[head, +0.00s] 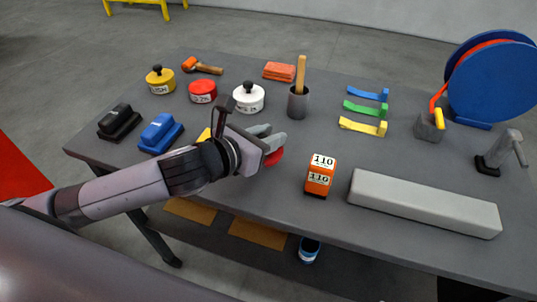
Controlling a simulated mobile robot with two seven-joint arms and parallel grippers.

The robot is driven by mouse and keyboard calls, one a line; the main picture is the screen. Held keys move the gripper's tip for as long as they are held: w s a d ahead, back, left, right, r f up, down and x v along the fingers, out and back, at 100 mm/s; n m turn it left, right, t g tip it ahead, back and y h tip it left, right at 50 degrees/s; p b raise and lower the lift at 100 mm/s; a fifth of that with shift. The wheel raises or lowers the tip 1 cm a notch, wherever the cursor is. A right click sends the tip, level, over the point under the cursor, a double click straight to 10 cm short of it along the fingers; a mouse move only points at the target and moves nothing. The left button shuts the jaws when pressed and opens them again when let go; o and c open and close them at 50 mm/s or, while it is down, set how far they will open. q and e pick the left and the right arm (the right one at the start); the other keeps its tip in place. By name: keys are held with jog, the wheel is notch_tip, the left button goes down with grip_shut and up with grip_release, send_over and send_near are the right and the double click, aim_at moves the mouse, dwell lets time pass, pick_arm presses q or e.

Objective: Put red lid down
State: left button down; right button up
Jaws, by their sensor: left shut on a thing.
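My left gripper (268,143) reaches in over the table from the left. It is shut on a red piece, which seems to be the red lid (274,157); the fingers hide most of it. It is near the middle of the table, and I cannot tell its height above the top. The red pot (203,92) stands farther back and to the left, with a white label and no knob showing on top. A yellow pot (160,80) and a white pot (249,97) stand on either side of it, each with a dark-knobbed lid. My right gripper is out of view.
An orange block marked 110 (320,176) and a long grey bar (424,203) lie right of my gripper. A grey cup with a wooden handle (298,104) stands behind. Black and blue (160,134) blocks sit at left. Bare tabletop (335,130) shows between the cup and the orange block.

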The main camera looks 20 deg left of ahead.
pick_arm(q)
jog(key=shift+f+b, duration=0.4)
jog(key=shift+f, duration=2)
jog(key=shift+f, duration=0.1)
jog(key=c, duration=0.9)
grip_release()
jog(key=shift+o, duration=0.2)
jog(key=v, duration=1.1)
jog(key=shift+s+a+r, duration=0.15)
jog(key=shift+s+r, duration=0.15)
jog(key=shift+s, duration=0.15)
